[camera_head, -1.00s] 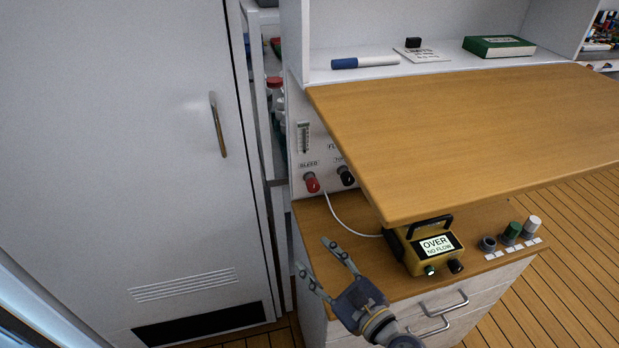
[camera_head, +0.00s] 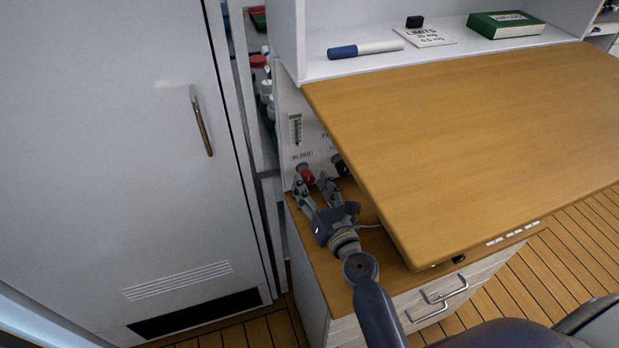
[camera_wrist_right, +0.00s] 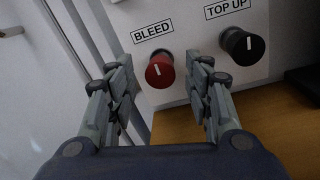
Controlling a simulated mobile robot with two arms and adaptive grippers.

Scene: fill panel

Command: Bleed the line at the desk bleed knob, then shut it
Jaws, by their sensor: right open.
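The red bleed knob (camera_head: 306,175) sits on the white panel (camera_head: 293,161) under a BLEED label. In the right wrist view the red knob (camera_wrist_right: 159,71) shows between the fingers and a little beyond them, its white mark close to upright. My right gripper (camera_head: 314,182) is open, one finger on each side of the knob; I cannot tell whether either finger touches it. In the wrist view the gripper (camera_wrist_right: 163,82) holds nothing. The black TOP UP knob (camera_wrist_right: 242,46) is just right of the right finger. My left gripper is not in view.
The raised wooden desk top (camera_head: 450,130) overhangs the lower wooden surface (camera_head: 303,226) right of my arm. A grey door (camera_head: 120,150) is at left. A vertical gauge (camera_head: 296,129) sits above the BLEED label.

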